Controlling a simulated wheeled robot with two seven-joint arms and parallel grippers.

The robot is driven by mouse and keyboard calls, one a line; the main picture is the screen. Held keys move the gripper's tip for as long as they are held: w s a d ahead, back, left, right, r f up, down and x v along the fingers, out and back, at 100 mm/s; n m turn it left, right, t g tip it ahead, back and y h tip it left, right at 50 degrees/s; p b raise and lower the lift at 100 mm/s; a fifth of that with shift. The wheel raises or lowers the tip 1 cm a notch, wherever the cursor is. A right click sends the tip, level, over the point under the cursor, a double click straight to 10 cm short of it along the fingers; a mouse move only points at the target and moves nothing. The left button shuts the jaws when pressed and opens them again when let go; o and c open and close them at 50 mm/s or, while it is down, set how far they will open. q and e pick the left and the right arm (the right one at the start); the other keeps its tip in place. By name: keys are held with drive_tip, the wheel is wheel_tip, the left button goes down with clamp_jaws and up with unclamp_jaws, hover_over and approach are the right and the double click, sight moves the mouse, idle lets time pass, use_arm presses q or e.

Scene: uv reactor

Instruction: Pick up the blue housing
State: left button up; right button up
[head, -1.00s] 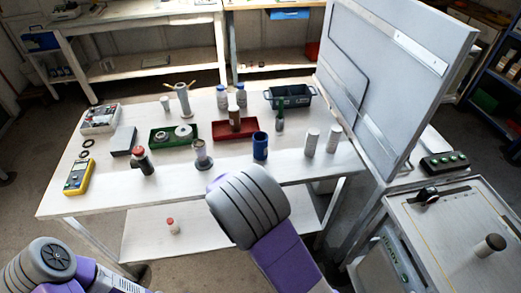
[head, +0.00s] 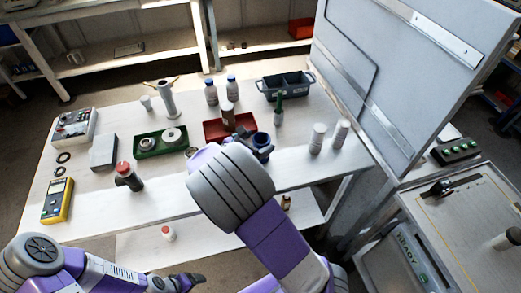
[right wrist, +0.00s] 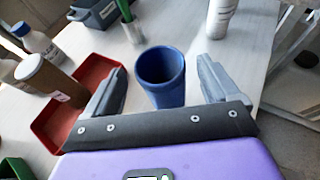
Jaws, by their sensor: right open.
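The blue housing (right wrist: 161,84) is a round, open-topped blue cup standing upright on the white table. In the right wrist view it stands between the two grey fingers of my right gripper (right wrist: 162,72), with a gap on each side. The right gripper is open. In the head view the blue housing (head: 264,141) is partly hidden by my right gripper (head: 256,150) and wrist. My left gripper (head: 180,282) is low at the bottom edge of the head view, away from the housing; its fingers are too unclear to judge.
A red tray (head: 212,131) with a brown bottle (head: 228,116) is just left of the housing. A green-topped tool (head: 278,107) stands behind it. White cylinders (head: 317,138) stand to the right. A dark bin (head: 286,86) is at the back, and a large grey panel (head: 400,75) rises at right.

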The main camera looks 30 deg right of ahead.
sight(267, 137)
drive_tip(key=b+x, duration=0.1)
drive_tip(key=x, duration=0.3)
drive_tip(key=shift+d, duration=0.3)
drive_tip(key=shift+w, duration=0.1)
drive_tip(key=shift+c, duration=0.2)
drive_tip(key=c, duration=1.5)
